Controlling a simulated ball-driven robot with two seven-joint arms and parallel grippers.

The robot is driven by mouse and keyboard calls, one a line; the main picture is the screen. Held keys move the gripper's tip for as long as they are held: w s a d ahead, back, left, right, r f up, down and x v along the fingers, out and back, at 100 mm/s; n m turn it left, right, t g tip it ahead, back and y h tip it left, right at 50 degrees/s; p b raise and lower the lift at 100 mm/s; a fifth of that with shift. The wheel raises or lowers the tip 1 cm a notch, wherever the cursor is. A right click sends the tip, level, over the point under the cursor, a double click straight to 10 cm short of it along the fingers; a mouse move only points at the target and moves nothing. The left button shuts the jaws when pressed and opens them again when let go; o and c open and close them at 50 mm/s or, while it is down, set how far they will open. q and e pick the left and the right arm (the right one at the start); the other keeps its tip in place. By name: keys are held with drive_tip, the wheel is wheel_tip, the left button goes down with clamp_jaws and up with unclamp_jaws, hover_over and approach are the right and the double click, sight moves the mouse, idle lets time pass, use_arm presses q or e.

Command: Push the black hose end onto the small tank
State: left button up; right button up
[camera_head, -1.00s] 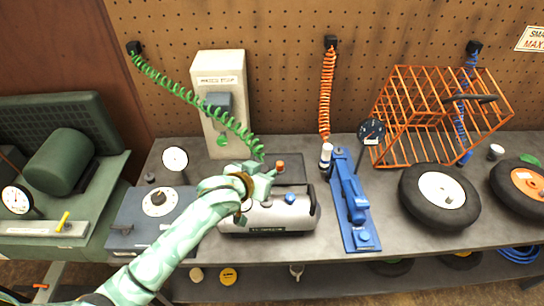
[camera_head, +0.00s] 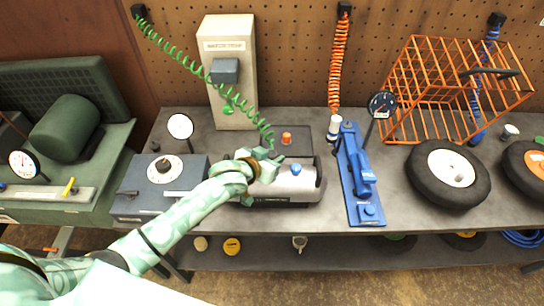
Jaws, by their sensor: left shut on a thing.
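The small tank (camera_head: 306,187) is a silver cylinder lying on the grey bench, with a blue knob (camera_head: 296,169) on top. My left gripper (camera_head: 267,161) is over the tank's left part, to the left of the blue knob. It is shut on the end of the green coiled hose (camera_head: 190,65), which runs down from the pegboard to the fingers. The black hose end itself is hidden by the fingers. I cannot tell whether it touches the tank. My right gripper is not in view.
Behind the tank is a dark mat with an orange-topped part (camera_head: 286,138). A blue jack (camera_head: 356,180) stands right of the tank, a blue-grey box (camera_head: 160,185) left. A white column (camera_head: 230,75) stands behind. An orange crate (camera_head: 440,95) and wheels (camera_head: 448,175) are farther right.

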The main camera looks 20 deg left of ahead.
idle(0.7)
use_arm(q)
drive_tip(key=shift+p, duration=0.5)
idle(0.4)
drive_tip(key=shift+p, duration=0.4)
drive_tip(key=shift+f+b, duration=0.4)
drive_tip(key=shift+f, duration=0.2)
drive_tip(key=o, duration=0.8)
